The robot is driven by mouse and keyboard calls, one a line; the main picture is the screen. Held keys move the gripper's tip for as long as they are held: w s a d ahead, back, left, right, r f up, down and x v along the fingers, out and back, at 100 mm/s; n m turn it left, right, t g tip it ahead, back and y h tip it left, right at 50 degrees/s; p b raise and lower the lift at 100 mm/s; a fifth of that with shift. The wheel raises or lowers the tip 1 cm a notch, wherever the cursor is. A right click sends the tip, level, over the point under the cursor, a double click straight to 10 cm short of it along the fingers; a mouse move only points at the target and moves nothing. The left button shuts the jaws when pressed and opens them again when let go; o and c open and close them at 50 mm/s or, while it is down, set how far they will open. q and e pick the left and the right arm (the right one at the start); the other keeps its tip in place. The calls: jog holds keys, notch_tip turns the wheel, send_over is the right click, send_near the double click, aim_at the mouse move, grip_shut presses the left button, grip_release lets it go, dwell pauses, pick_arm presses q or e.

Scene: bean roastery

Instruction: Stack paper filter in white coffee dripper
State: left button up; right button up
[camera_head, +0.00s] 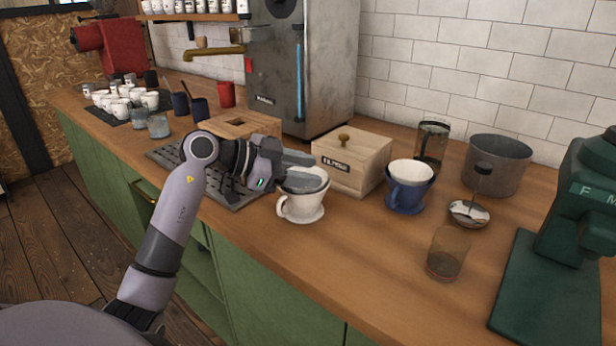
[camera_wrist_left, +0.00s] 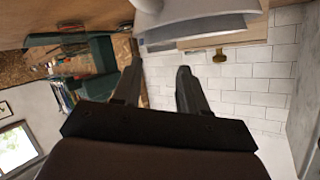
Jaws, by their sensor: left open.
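The white coffee dripper (camera_head: 299,208) stands upright on the counter, its handle on the left. My left gripper (camera_head: 316,172) is open, with its fingers over the dripper's mouth and hiding much of it. A pale rim shows at the mouth, but I cannot tell whether it is a paper filter. In the left wrist view, the open fingers (camera_wrist_left: 158,75) have nothing between them. A pale, curved grey-white form (camera_wrist_left: 195,28) lies beyond them at the top. A blue dripper (camera_head: 406,196) stands to the right, with a white, filter-like lining (camera_head: 411,172) inside. My right gripper is out of view.
A wooden box with a knob (camera_head: 352,163) stands just behind the white dripper. A dark slatted tray (camera_head: 215,180) lies to its left. A glass (camera_head: 447,254), small bowl (camera_head: 468,213), metal pot (camera_head: 497,165) and green machine (camera_head: 570,240) stand right. The front counter is mostly clear.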

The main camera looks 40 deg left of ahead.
pick_arm(q)
jog(key=v, duration=1.1)
jog(key=shift+a, duration=0.1)
